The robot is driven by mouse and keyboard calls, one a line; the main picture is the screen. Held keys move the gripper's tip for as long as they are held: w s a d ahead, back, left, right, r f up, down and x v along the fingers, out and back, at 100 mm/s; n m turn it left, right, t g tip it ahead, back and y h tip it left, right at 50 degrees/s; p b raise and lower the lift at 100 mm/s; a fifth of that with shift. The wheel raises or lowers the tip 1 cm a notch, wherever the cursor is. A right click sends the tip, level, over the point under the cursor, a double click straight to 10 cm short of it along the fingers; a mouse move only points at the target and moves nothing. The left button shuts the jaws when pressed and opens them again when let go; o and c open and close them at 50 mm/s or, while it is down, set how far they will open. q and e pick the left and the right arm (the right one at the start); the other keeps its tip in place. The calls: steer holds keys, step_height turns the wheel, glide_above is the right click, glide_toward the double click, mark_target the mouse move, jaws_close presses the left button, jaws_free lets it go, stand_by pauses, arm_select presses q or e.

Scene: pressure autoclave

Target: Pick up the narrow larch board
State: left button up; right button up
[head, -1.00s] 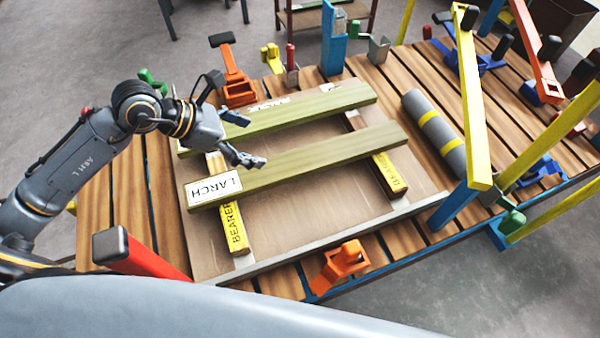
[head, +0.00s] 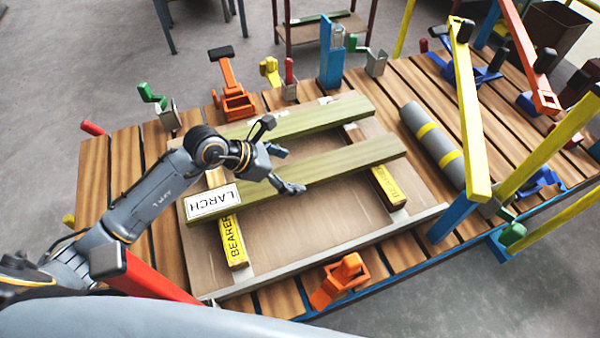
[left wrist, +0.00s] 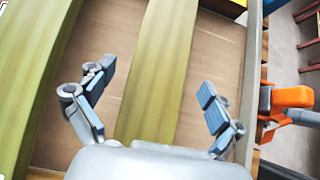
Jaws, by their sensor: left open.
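Two long greenish boards lie roughly parallel across yellow bearers. The front board (head: 320,175) carries a LARCH label (head: 212,202) at its left end. The back board (head: 320,116) has its left part hidden by my arm. I cannot tell surely which is the narrower. My left gripper (head: 286,170) is open and empty above the boards. In the left wrist view, one board (left wrist: 160,75) runs between the spread fingers of my left gripper (left wrist: 155,95), below and apart from them. The other board (left wrist: 30,75) lies left of them. My right gripper is not in view.
A yellow bearer (head: 232,235) supports the left end; another (head: 388,187) supports the right. Orange clamps stand at the back (head: 232,92) and front (head: 340,280).

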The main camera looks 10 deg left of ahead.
arm_select(q)
steer(key=shift+x, duration=1.1)
steer(key=c, duration=1.8)
steer(key=shift+r, duration=0.15)
steer(key=shift+r, duration=0.15)
